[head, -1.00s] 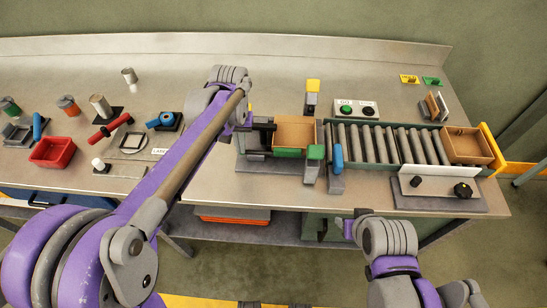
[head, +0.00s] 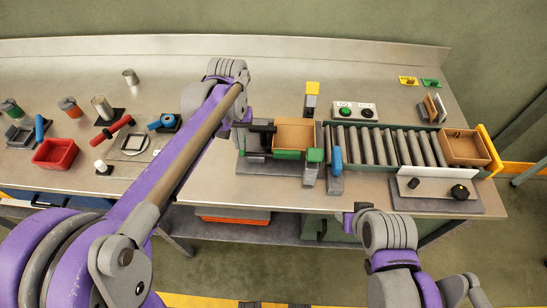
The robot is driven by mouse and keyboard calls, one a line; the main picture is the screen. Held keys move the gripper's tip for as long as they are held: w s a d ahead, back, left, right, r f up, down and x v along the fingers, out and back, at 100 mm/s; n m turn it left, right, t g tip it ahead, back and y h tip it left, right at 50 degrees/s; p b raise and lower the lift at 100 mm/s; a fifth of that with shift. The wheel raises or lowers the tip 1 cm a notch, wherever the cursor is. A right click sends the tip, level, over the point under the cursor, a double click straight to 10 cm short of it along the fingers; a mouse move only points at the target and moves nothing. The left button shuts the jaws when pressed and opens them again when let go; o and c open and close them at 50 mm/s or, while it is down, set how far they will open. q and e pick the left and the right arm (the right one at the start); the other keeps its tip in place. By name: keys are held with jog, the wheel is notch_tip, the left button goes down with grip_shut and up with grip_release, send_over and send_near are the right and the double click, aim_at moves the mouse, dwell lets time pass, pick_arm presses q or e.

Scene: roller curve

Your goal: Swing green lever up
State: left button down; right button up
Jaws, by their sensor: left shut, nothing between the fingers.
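The green lever end (head: 314,155) is a green block on a grey post at the front of the roller line, just right of an open brown box (head: 294,134). It sits low; a post with a yellow top (head: 312,88) stands behind it. My left gripper (head: 262,130) is shut and empty, at the box's left side and left of the green lever, apart from it. My left arm crosses the bench and hides part of it. My right arm is low at the front of the bench; its fingers do not show clearly.
A blue handle (head: 337,160) stands right of the green lever. Rollers (head: 385,145) lead to a second brown box (head: 465,148). A white plate with black knobs (head: 435,185) is in front. A button box (head: 355,111) is behind. A red bin (head: 55,153) lies at left.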

pick_arm(q)
jog(key=r, duration=0.2)
jog(key=r+p, duration=0.1)
jog(key=r, duration=0.1)
jog(key=r+p, duration=0.1)
jog(key=shift+s+r, duration=0.35)
jog(key=shift+r, duration=0.05)
pick_arm(e)
jog(key=w+r, duration=0.2)
jog(key=r, duration=0.1)
jog(key=shift+r, duration=0.2)
pick_arm(q)
jog(key=shift+s, duration=0.1)
pick_arm(e)
jog(key=shift+s, duration=0.1)
pick_arm(q)
jog(key=s+a+f+t, duration=0.3)
jog(key=s, duration=0.5)
jog(key=s+a+f+t, duration=0.3)
jog(key=s+a, duration=0.1)
jog(key=s, duration=0.4)
